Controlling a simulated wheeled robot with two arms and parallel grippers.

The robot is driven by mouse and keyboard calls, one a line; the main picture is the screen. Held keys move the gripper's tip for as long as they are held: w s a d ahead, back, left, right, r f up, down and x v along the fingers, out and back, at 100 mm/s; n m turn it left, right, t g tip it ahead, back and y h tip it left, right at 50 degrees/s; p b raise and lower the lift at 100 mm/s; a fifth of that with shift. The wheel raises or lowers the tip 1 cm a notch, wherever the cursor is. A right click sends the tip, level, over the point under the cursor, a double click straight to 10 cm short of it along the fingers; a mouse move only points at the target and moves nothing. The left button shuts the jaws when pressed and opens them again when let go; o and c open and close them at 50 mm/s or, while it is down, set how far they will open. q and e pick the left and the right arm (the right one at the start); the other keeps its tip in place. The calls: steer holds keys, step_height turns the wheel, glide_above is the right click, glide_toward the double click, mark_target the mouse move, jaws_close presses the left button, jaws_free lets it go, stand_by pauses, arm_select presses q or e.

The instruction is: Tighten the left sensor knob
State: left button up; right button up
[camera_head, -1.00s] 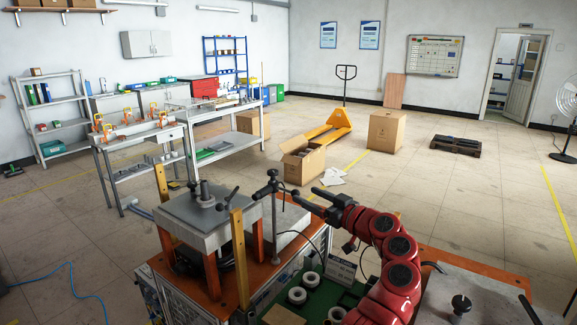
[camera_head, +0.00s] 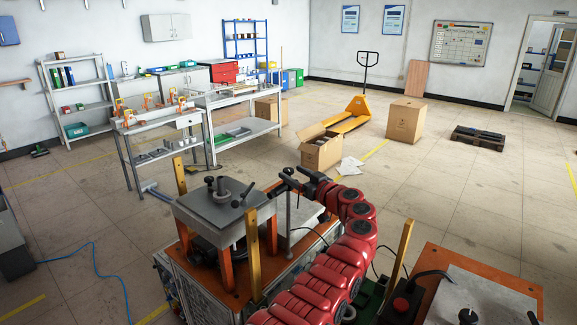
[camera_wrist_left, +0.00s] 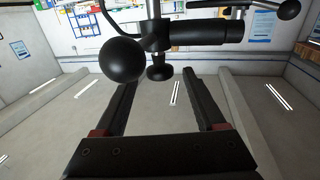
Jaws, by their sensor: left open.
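A black sensor clamp (camera_head: 287,174) sits on top of a grey post beside the heater's raised metal plate (camera_head: 212,205). In the left wrist view it shows as a dark horizontal cylinder (camera_wrist_left: 196,32) with a round black ball knob (camera_wrist_left: 122,60) and a small flared knob (camera_wrist_left: 158,73). I cannot tell which is the left sensor knob. My left gripper (camera_head: 302,184) is close to the clamp, at the end of my red arm. In the wrist view its fingers (camera_wrist_left: 160,82) are apart, nothing between them clearly gripped; the small knob shows beyond the gap. My right gripper is out of view.
Yellow uprights (camera_head: 253,255) stand at the heater's corners, and another (camera_head: 401,250) is right of my arm. An orange-edged unit (camera_head: 480,280) with a black knob is at lower right. A cardboard box (camera_head: 321,152) lies open on the floor behind.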

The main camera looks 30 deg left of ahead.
mark_target(292, 173)
arm_select(q)
steer(key=shift+x, duration=1.6)
jaws_close()
